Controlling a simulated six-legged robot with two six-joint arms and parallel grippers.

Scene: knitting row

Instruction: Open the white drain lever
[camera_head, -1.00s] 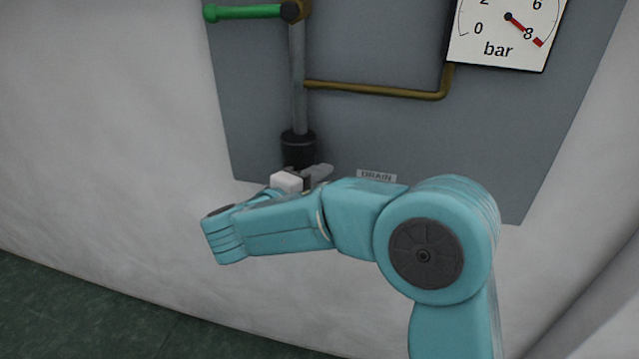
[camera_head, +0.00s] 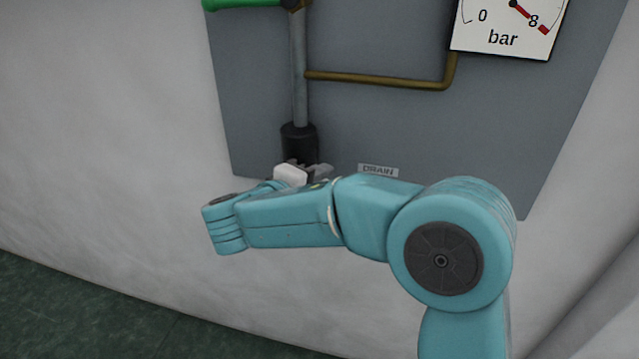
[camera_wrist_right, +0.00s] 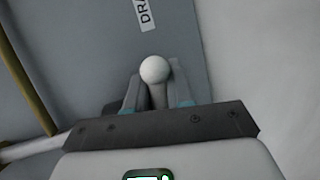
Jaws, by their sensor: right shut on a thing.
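The white drain lever (camera_wrist_right: 155,70) shows in the right wrist view as a round white knob on a pale stem. The stem stands between the fingers of my right gripper (camera_wrist_right: 156,92), which is shut on it just below the knob. In the head view my right gripper (camera_head: 316,169) is at the lower end of the vertical pipe, left of the DRAIN label (camera_head: 378,170). My own teal arm and the gripper hide most of the lever there. My left gripper is not in view.
A grey panel (camera_head: 400,125) carries a grey pipe (camera_head: 299,75) with a black fitting (camera_head: 299,141), a brass tube (camera_head: 375,80) and a bar gauge (camera_head: 510,27). A green handle (camera_head: 240,3) is at the top left. The wall on the left is bare.

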